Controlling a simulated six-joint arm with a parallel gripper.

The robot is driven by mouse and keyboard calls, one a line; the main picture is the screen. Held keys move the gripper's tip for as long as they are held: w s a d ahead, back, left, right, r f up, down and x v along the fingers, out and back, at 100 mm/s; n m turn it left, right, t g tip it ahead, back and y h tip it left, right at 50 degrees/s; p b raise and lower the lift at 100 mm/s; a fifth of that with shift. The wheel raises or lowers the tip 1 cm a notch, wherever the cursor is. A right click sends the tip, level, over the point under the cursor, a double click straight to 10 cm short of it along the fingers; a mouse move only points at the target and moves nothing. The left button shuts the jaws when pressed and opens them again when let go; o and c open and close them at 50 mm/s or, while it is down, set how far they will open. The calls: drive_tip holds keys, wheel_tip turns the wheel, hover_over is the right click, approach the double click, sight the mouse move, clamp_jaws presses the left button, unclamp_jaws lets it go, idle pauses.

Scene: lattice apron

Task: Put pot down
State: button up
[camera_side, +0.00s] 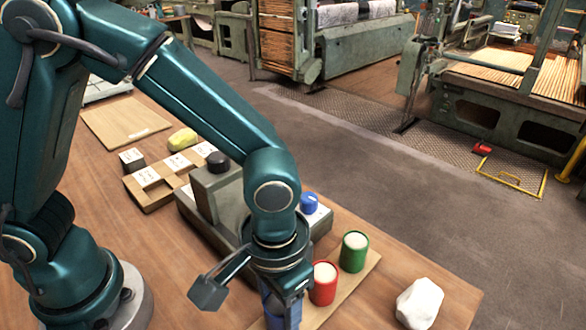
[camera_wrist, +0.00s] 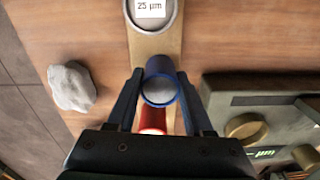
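A blue pot (camera_wrist: 160,82) with a pale grey top is between my gripper's fingers (camera_wrist: 160,76), which appear to close on its sides. In the side view the blue pot (camera_side: 272,309) is partly hidden by my gripper (camera_side: 284,304). A red pot (camera_side: 323,285) and a green pot (camera_side: 354,252) with pale tops stand on a light wooden strip (camera_side: 318,313). The red pot (camera_wrist: 153,119) also shows just behind the blue one in the wrist view. I cannot tell whether the blue pot touches the strip.
A round metal dish with a "25 µm" label (camera_wrist: 152,9) lies on the strip. A white rock (camera_side: 419,303) lies near the table edge. A grey instrument (camera_side: 205,225) with knobs stands beside the strip. Behind it are a wooden block holder (camera_side: 150,196) and a yellow lump (camera_side: 183,139).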

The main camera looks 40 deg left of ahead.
clamp_jaws()
drive_tip(key=shift+r, duration=0.15)
drive_tip(key=shift+r, duration=0.3)
wheel_tip(320, 180, up, 4)
drive_tip(key=shift+f, duration=0.2)
drive_tip(key=w+a+r, duration=0.8)
drive_tip(key=a+r, duration=0.3)
drive_tip(key=a, duration=0.2)
wheel_tip(320, 180, down, 11)
drive_tip(key=shift+d+r, duration=0.1)
drive_tip(key=shift+r, duration=0.1)
